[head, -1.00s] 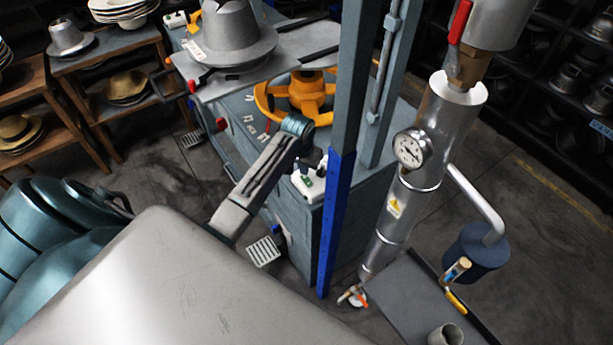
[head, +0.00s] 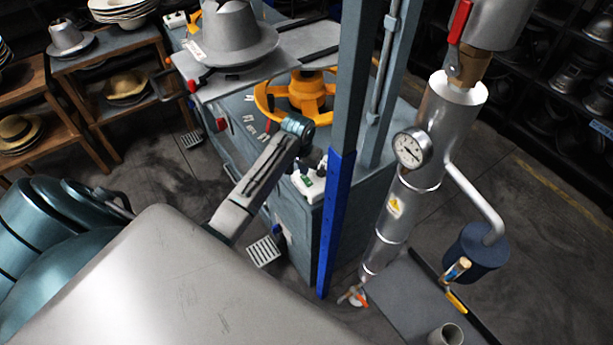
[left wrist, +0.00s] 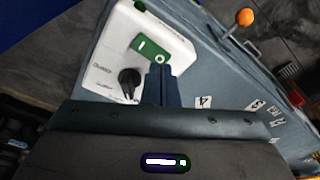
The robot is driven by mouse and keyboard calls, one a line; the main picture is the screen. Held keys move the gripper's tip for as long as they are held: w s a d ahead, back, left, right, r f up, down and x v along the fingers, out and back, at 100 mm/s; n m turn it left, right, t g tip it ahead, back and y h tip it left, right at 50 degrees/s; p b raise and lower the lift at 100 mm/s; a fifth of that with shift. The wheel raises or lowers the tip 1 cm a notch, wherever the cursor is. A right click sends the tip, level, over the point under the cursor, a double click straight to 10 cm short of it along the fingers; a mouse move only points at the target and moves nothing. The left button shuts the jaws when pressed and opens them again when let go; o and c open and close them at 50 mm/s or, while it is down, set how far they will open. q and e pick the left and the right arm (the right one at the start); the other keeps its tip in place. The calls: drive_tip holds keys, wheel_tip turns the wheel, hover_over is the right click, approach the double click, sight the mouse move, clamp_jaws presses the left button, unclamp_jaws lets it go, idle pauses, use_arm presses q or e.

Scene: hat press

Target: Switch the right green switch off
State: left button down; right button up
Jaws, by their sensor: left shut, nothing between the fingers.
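The right green switch (left wrist: 150,48) sits on a white control box (left wrist: 125,58) beside a black knob (left wrist: 129,82) in the left wrist view. In the head view the white box (head: 308,188) stands on the front corner of the blue-grey press, partly hidden by my left arm and gripper. My left gripper (left wrist: 160,72) is shut and empty. Its fingertips appear just beside the green switch, near its lower edge in the wrist view; I cannot tell whether they touch it. My right gripper is not in view.
A blue post (head: 336,225) stands close to the right of the box. An orange handwheel (head: 298,95) and a grey hat form (head: 235,40) are behind. A silver pipe with a gauge (head: 411,149) stands at the right. An orange-knobbed lever (left wrist: 245,17) shows on the press.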

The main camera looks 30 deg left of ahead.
sight(304, 177)
use_arm(q)
drive_tip(key=shift+f+b, duration=0.3)
drive_tip(key=shift+f, duration=0.55)
idle(0.3)
drive_tip(key=shift+r+p, duration=0.85)
drive_tip(key=shift+r, duration=2.7)
